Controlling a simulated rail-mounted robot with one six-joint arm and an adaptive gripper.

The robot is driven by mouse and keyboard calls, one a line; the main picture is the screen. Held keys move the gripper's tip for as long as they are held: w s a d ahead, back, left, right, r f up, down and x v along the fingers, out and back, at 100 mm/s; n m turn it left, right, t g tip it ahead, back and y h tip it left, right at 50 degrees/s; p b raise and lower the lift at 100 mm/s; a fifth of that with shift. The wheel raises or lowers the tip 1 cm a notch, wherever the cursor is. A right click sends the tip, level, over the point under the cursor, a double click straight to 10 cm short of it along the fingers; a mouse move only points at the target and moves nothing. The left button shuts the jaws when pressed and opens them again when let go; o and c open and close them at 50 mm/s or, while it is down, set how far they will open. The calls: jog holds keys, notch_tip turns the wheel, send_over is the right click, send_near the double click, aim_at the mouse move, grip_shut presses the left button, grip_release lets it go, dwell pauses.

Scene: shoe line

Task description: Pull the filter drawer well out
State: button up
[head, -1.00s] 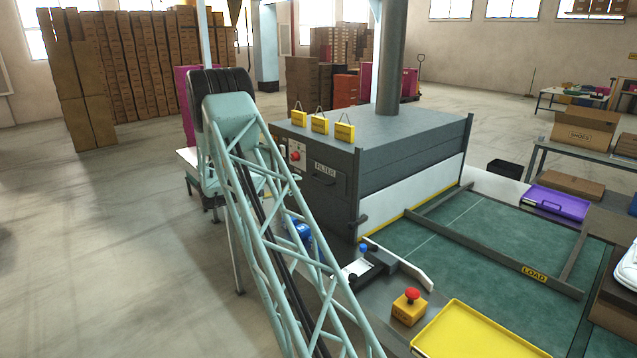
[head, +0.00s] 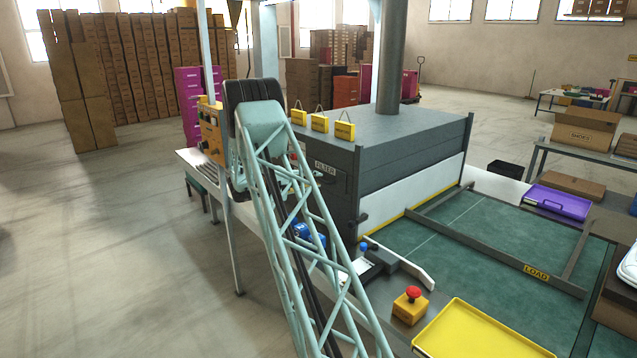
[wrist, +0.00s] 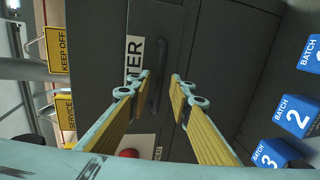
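The filter drawer is the dark grey panel with the white FILTER label (head: 325,168) on the end of the grey machine; it looks flush, and my arm partly covers it. In the wrist view the label, turned sideways (wrist: 133,58), lies beside the dark bar handle (wrist: 164,62). My gripper (wrist: 161,79) is open, its yellow-padded fingers pointing at the panel. The handle shows in the gap between the fingertips, one on each side. I cannot tell whether the tips reach the handle's depth. In the head view my gripper is hidden behind my arm.
Yellow tags (head: 319,123) stand on the machine's top edge. Blue BATCH blocks (wrist: 292,113) are at the right of the wrist view. An orange control box (head: 210,130) stands left of my arm.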

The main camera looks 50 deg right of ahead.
jog(key=shift+x, duration=1.2)
grip_shut()
